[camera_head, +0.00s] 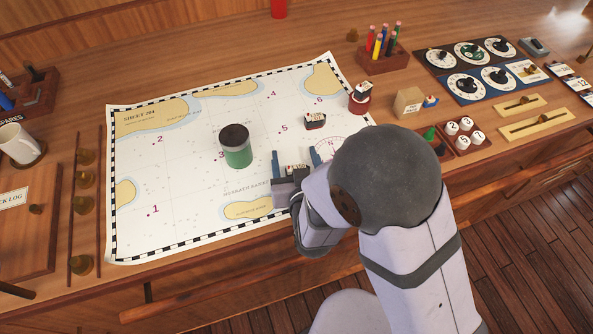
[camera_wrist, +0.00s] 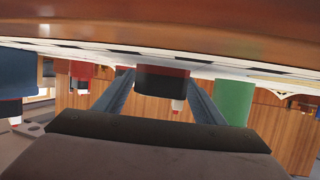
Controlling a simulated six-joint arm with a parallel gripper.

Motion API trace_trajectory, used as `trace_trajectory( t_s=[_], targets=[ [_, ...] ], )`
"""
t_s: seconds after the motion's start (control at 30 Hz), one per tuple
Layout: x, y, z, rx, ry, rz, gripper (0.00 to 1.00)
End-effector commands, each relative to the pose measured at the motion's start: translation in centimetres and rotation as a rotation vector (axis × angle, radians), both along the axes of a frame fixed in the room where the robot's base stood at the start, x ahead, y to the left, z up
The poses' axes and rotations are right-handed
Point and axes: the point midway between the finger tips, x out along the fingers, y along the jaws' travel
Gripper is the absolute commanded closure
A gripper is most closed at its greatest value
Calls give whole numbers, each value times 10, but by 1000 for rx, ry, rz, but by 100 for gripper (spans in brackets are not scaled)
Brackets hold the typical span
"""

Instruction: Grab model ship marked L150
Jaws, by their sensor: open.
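A small model ship (camera_head: 291,171) with a dark hull and white upperworks sits on the chart between the spread fingers of my gripper (camera_head: 295,158). In the wrist view, which is upside down, its dark red-edged hull (camera_wrist: 162,80) is between the two fingers, with no clear contact. My gripper is open and low over the chart. A second dark ship (camera_head: 315,121) stands just beyond. I cannot read L150 on any ship.
A green, dark-topped cylinder (camera_head: 236,147) stands on the chart (camera_head: 180,200) left of my gripper. A wooden block (camera_head: 408,102), a pencil holder (camera_head: 384,58) and dial panels (camera_head: 470,67) are to the right. A mug (camera_head: 20,144) is at the left. Much of the chart's left side is clear.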

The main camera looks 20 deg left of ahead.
Motion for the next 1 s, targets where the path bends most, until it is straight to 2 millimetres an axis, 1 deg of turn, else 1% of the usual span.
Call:
trace_trajectory(
  t_s=[0.07,0.1,0.17,0.2,0.23,0.27,0.73,0.87,1.0],
  targets=[
    [0,0,0,0,0,0,36],
    [0,0,0,0,0,0,41],
    [0,0,0,0,0,0,55],
    [0,0,0,0,0,0,65],
    [0,0,0,0,0,0,72],
    [0,0,0,0,0,0,76],
    [0,0,2,1,-1,0,76],
    [0,0,7,0,0,0,76],
    [0,0,17,2,-1,-2,76]
  ],
)
